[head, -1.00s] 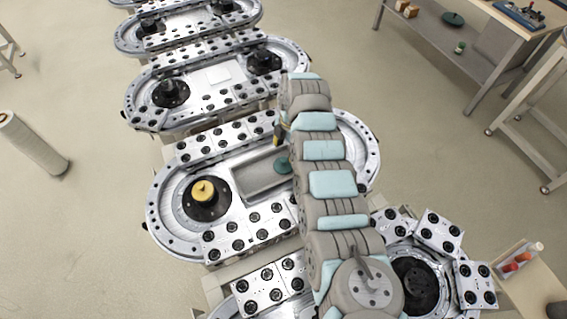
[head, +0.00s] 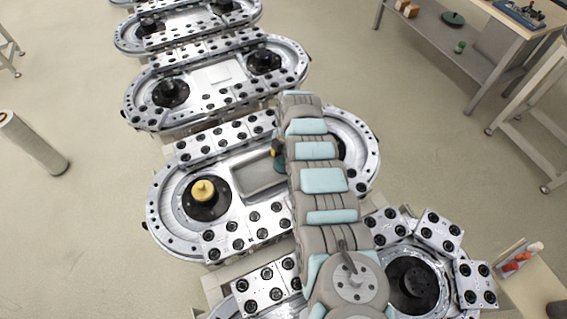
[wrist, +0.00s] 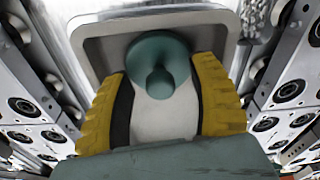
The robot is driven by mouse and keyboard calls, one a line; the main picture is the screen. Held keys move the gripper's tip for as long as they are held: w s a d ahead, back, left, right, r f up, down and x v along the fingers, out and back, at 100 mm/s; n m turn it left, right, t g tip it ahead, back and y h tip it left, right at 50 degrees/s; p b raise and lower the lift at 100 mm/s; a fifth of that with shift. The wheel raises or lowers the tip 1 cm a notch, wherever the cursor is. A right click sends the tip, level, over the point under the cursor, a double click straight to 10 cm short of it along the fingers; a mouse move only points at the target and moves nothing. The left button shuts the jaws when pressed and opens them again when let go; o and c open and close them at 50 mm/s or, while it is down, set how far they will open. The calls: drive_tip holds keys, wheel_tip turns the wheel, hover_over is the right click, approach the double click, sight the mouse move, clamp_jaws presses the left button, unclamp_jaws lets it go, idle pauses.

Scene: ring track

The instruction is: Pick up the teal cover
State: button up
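The teal cover (wrist: 160,52) is a round disc with a knob in the middle. In the wrist view it lies in a shallow grey tray (wrist: 92,48), towards its far side. My gripper (wrist: 160,78) is open, with its yellow fingers on the left and right of the cover's near part and the knob between them. I cannot tell whether the fingers touch the cover. In the head view my arm hides most of the gripper and cover, and the tray (head: 243,190) shows to the left of my arm.
A yellow knobbed piece (head: 203,190) sits on a black hub left of the tray. Metal blocks with black round fittings (head: 255,222) line both sides of the tray. A bench (head: 480,30) stands far right. Open floor lies on both sides of the track.

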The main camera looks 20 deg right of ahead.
clamp_jaws()
drive_tip(key=shift+r, duration=0.1)
